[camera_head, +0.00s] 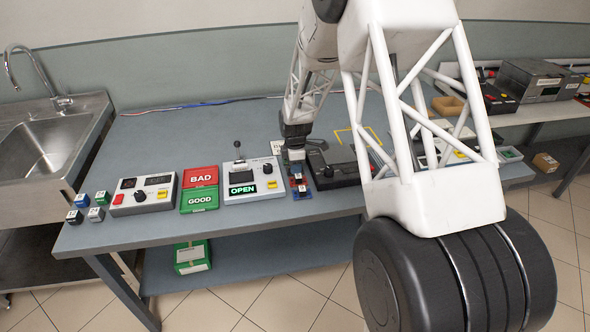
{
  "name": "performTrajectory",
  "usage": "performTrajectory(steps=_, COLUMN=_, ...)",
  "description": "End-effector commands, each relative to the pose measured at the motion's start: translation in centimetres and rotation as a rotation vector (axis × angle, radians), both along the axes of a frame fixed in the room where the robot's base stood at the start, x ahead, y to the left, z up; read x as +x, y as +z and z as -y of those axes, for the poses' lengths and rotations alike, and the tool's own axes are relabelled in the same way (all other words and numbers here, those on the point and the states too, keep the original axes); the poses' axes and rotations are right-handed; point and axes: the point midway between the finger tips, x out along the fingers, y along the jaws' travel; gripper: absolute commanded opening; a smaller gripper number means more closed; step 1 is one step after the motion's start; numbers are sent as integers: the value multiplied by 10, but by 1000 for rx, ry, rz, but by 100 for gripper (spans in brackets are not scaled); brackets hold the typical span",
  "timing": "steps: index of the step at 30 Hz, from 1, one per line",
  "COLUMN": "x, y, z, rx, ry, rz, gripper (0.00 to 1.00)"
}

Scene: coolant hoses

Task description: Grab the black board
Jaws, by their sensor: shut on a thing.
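My gripper (297,168) points down at the front of the grey workbench (150,145), just right of the white unit with the green OPEN display (243,186). It is shut on a small dark thing, mostly hidden by the fingers. I cannot tell for sure that this is the black board. A flat black unit with a lever (335,170) lies directly right of the gripper, partly behind my arm.
Red BAD and green GOOD panels (199,188), a grey control box (144,194) and several small coloured blocks (90,206) stand to the left. A sink (45,140) is far left.

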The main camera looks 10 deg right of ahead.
Motion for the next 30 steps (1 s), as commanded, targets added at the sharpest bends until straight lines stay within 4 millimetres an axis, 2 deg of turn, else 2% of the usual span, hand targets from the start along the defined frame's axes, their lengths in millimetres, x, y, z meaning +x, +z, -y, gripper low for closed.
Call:
performTrajectory(steps=11, x=0, y=10, z=0, rx=0, ry=0, rz=1, gripper=8)
performTrajectory(steps=18, x=0, y=36, z=0, rx=0, ry=0, rz=2, gripper=8)
performTrajectory(steps=30, x=-58, y=41, z=0, rx=0, ry=0, rz=-1, gripper=8)
